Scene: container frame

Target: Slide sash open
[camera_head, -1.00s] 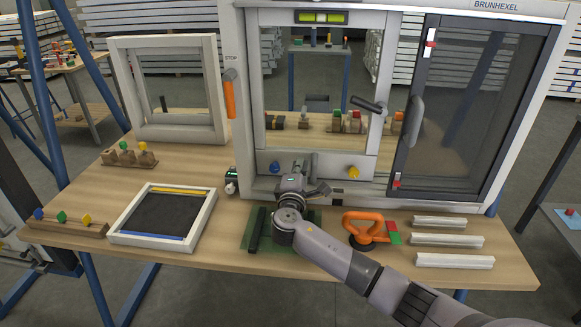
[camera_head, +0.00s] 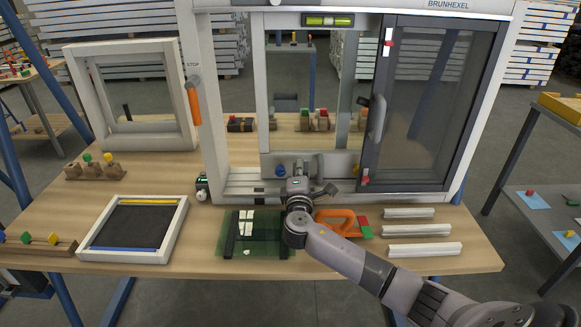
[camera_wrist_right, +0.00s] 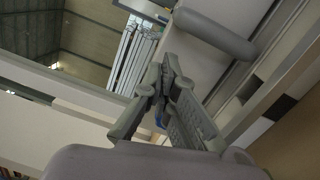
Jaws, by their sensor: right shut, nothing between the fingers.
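The window stands on the bench. A gap with bare rails (camera_head: 245,187) shows between the sash and the left post. The dark-framed sash (camera_head: 372,150) with a grey pull handle (camera_head: 378,118) covers the right part. My right gripper (camera_head: 298,170) is shut and empty, low in front of the light sash, just right of the blue knob. The wrist view shows its fingers (camera_wrist_right: 165,75) together; contact cannot be told. My left gripper is out of view.
An orange suction lifter (camera_head: 338,220) lies right of my right wrist, partly behind the arm. White profiles (camera_head: 418,231) lie at the right.

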